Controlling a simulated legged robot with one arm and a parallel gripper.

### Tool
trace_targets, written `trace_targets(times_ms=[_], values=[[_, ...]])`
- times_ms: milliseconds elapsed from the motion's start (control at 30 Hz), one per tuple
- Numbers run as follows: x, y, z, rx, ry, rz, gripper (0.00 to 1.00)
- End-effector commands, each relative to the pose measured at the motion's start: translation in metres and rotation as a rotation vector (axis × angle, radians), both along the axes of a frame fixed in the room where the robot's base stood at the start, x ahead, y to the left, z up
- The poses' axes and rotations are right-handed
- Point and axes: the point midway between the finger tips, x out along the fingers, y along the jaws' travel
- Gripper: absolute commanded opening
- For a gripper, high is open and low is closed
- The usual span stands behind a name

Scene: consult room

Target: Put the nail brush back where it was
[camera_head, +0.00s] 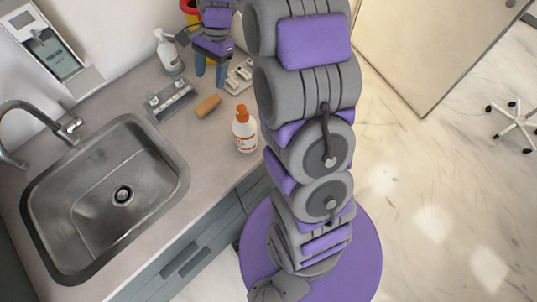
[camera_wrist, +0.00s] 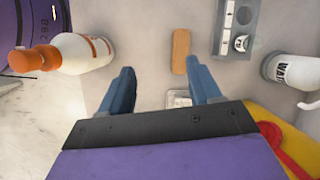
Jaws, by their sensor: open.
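A tan, oblong block that looks like the nail brush (camera_head: 207,106) lies on the counter, between a grey metal holder and an orange-capped bottle. It also shows in the wrist view (camera_wrist: 181,50), just beyond the tip of my right-hand finger. My gripper (camera_head: 211,70) is above the counter, behind the brush in the head view. Its blue fingers (camera_wrist: 160,66) are apart, with nothing held between them. The grey metal holder (camera_head: 171,98) with dark and light parts lies left of the brush; it also shows in the wrist view (camera_wrist: 237,18).
The orange-capped bottle (camera_head: 245,130) stands near the counter's front edge. A white pump bottle (camera_head: 169,52) stands at the wall. A pale ridged item (camera_head: 240,76) lies by my gripper. A yellow-red container (camera_head: 190,8) is behind. The sink (camera_head: 100,190) is left.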

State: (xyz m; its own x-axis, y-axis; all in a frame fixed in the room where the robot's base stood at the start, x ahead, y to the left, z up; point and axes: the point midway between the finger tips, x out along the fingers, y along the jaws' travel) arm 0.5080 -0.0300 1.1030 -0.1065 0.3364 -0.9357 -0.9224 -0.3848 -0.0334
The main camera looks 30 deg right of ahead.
Motion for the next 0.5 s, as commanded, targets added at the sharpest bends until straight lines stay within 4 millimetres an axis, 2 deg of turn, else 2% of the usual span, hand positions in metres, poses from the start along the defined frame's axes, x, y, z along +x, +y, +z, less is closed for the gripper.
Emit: trace_targets(times_ms=[100, 500], values=[[-0.029, 0.012, 0.019, -0.015, -0.029, 0.113, 0.63], [-0.130, 0.036, 0.055, -0.065, -0.097, 0.487, 0.63]])
